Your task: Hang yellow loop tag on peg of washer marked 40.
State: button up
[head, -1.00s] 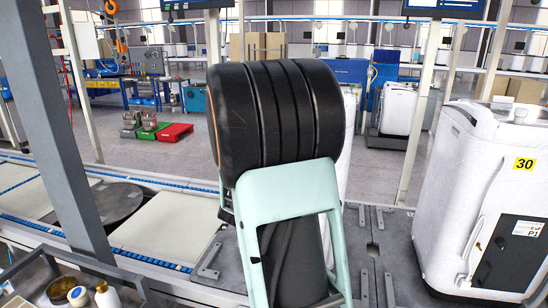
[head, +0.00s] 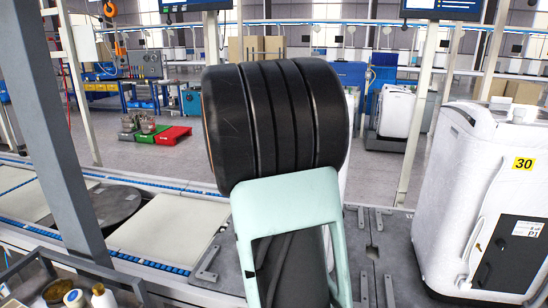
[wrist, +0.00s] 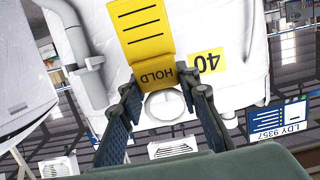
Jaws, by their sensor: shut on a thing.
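In the wrist view, my gripper (wrist: 163,80) is shut on the yellow loop tag (wrist: 142,28), at its end printed HOLD. The tag's striped part extends up the picture across the white washer marked 40 (wrist: 112,70). The yellow 40 label (wrist: 207,62) is just right of the fingers and appears upside down. A white round part (wrist: 164,105) shows between the fingers; I cannot tell whether it is the peg, or whether the tag's loop touches it. In the head view, my arm hides my gripper, the tag and most of the washer behind it.
A white washer marked 30 (head: 524,164) stands at the right in the head view. A conveyor with pale pads (head: 165,225) and a grey post (head: 62,130) are at left.

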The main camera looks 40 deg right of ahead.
jog(key=b+x, duration=0.1)
jog(key=x, duration=0.5)
dwell(0.6)
jog(key=shift+d+f, duration=0.1)
jog(key=shift+f, duration=0.05)
dwell(0.5)
jog(key=o, duration=1.1)
